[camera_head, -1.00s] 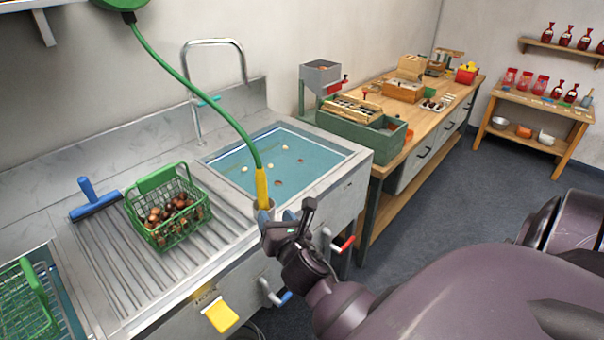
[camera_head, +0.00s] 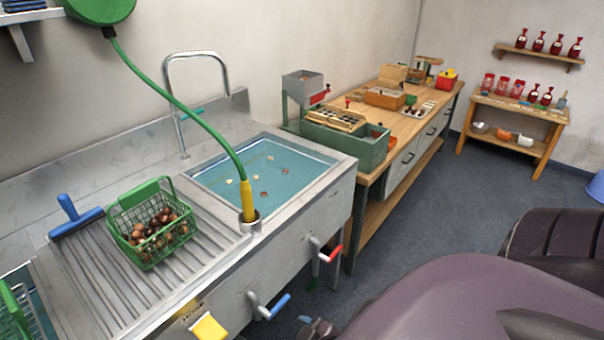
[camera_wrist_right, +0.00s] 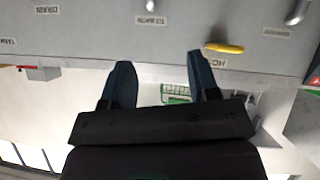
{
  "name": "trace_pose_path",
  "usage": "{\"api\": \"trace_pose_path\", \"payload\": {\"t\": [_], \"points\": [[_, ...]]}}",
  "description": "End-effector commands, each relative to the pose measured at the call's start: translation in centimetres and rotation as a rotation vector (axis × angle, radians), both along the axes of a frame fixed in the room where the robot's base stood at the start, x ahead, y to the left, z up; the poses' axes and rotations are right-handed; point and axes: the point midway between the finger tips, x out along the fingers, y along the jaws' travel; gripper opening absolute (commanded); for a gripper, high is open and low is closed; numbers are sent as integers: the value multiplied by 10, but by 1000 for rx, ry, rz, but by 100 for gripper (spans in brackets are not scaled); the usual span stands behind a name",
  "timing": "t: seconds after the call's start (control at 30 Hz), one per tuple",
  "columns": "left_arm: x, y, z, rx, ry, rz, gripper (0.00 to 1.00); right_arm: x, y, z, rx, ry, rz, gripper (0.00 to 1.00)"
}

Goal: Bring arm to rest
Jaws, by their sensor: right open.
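My right arm's dark purple links (camera_head: 440,300) fill the lower right of the head view. My right gripper (camera_wrist_right: 160,72) shows in the wrist view with its two dark blue fingers well apart and nothing between them. In the head view only a small dark part at the bottom edge may belong to it. The sink cabinet front (camera_wrist_right: 150,30) lies beyond the fingers. The green hose's yellow nozzle (camera_head: 247,200) stands upright in a round holder (camera_head: 250,222) on the sink's front rim, clear of the gripper. My left gripper is not in view.
A green basket of chestnuts (camera_head: 151,223) stands on the ribbed drainboard beside a blue squeegee (camera_head: 75,218). The water basin (camera_head: 265,172) holds a few floating pieces. Red (camera_head: 331,251) and blue (camera_head: 272,308) tap levers stick out from the cabinet. Grey floor (camera_head: 440,200) lies open at right.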

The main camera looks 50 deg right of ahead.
Motion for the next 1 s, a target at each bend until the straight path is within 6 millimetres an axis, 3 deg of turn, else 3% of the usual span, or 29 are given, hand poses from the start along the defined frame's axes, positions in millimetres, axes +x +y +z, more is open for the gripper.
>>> {"api": "trace_pose_path", "payload": {"t": [0.2,1.0], "points": [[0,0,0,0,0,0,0,-12,4,-6,138,17,-67,55],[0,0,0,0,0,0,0,-12,4,-6,138,16,-66,55]]}}
